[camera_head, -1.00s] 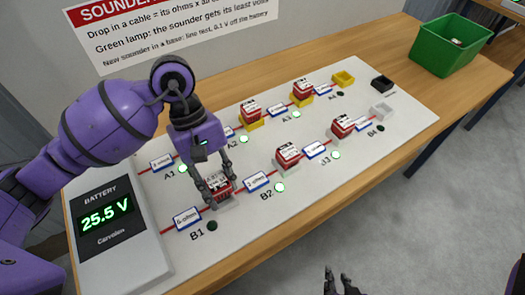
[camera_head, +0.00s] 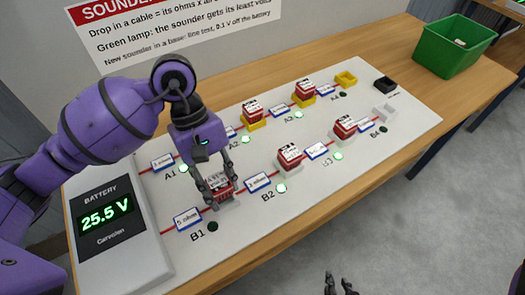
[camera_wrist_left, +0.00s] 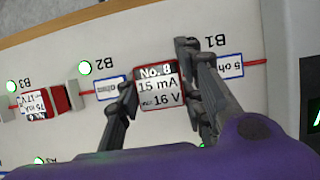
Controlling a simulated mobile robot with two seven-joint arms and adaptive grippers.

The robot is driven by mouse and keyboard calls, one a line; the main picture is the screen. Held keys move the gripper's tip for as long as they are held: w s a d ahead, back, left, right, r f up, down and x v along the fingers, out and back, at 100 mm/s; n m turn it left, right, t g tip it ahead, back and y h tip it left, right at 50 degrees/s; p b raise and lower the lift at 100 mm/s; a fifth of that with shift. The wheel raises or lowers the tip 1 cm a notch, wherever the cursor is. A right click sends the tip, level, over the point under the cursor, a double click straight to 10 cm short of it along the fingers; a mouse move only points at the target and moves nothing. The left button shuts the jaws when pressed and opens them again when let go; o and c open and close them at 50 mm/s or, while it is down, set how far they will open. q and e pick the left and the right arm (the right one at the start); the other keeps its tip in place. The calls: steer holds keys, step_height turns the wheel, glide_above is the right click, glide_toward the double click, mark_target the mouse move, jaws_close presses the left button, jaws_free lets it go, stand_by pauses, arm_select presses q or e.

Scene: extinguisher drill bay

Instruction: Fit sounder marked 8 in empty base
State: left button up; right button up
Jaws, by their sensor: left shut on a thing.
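The sounder marked No. 8, 15 mA, 16 V (camera_wrist_left: 158,86) is a red block with a white label, also visible in the head view (camera_head: 221,187). My left gripper (camera_head: 218,193) is shut on it, one finger on each side, and holds it at the white B1 base (camera_head: 228,203). The base is mostly hidden, and I cannot tell whether the sounder is fully seated. The B1 lamp (camera_head: 212,227) is dark. My right gripper (camera_head: 338,284) is empty at the bottom edge, fingers apart, clear of the board.
Other red sounders sit at A2 (camera_head: 252,112), A3 (camera_head: 304,92), B2 (camera_head: 289,158) and B3 (camera_head: 344,126), with green lamps lit. The yellow A4 base (camera_head: 346,79), white B4 base (camera_head: 384,113) and a black base (camera_head: 385,84) are empty. The battery (camera_head: 110,230) reads 25.5 V. A green bin (camera_head: 454,46) stands at the back right.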

steer(key=shift+s+f, duration=0.15)
steer(key=shift+s+f, duration=0.35)
steer(key=shift+f, duration=0.05)
arm_select(q)
steer(key=shift+b, duration=0.4)
arm_select(e)
steer(key=shift+s+f, duration=0.2)
steer(key=shift+f, duration=0.05)
stand_by(0.6)
arm_select(q)
steer(key=shift+f, duration=0.4)
arm_select(e)
steer(key=shift+s+f+g, duration=0.2)
steer(key=shift+f+g, duration=0.1)
arm_select(q)
steer(key=shift+s+f+b, duration=0.1)
steer(key=shift+f+b, duration=0.35)
steer(key=shift+b, duration=0.15)
arm_select(e)
steer(key=shift+s+f, duration=0.55)
steer(key=shift+f, duration=0.1)
arm_select(q)
steer(key=o, duration=1.6)
steer(key=shift+o, duration=0.2)
arm_select(e)
steer(key=shift+w+r, duration=0.1)
arm_select(q)
steer(key=shift+r, duration=0.15)
